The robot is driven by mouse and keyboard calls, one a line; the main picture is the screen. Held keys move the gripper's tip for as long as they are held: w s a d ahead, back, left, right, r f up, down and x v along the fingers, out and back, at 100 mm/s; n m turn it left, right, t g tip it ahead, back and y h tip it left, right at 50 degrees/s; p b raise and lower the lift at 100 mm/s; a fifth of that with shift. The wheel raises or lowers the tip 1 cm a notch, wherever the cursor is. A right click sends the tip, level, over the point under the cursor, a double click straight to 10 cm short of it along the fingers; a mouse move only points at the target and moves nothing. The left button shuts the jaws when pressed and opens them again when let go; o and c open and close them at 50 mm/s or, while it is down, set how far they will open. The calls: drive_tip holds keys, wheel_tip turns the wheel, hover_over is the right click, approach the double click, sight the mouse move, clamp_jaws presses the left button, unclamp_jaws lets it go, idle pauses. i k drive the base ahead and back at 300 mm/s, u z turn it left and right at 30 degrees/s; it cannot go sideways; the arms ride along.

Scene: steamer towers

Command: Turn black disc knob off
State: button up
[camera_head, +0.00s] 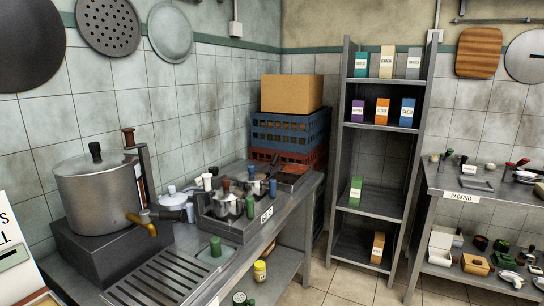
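I cannot make out a black disc knob for certain. A large steel pot (95,195) stands on a dark box at the left, with a black grip on its lid and a yellow-handled tap (143,225) low on its right side. A low metal unit (232,228) with a white label sits farther along the steel counter, with small pots and several coloured upright handles on it. Any knob there is too small or hidden to tell its setting. My gripper is not in view.
The steel counter (212,284) runs along the left wall, with a slotted drain area in front. Blue and red crates (288,130) with a cardboard box on top stand beyond it. A grey shelf rack (376,208) and a packing bench (480,205) are right. Floor between is clear.

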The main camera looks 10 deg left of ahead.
sight(214, 171)
drive_tip(key=z, duration=0.15)
drive_tip(key=i, duration=1.6)
drive_tip(key=u, duration=1.35)
drive_tip(key=i, duration=0.6)
drive_tip(key=u, duration=0.55)
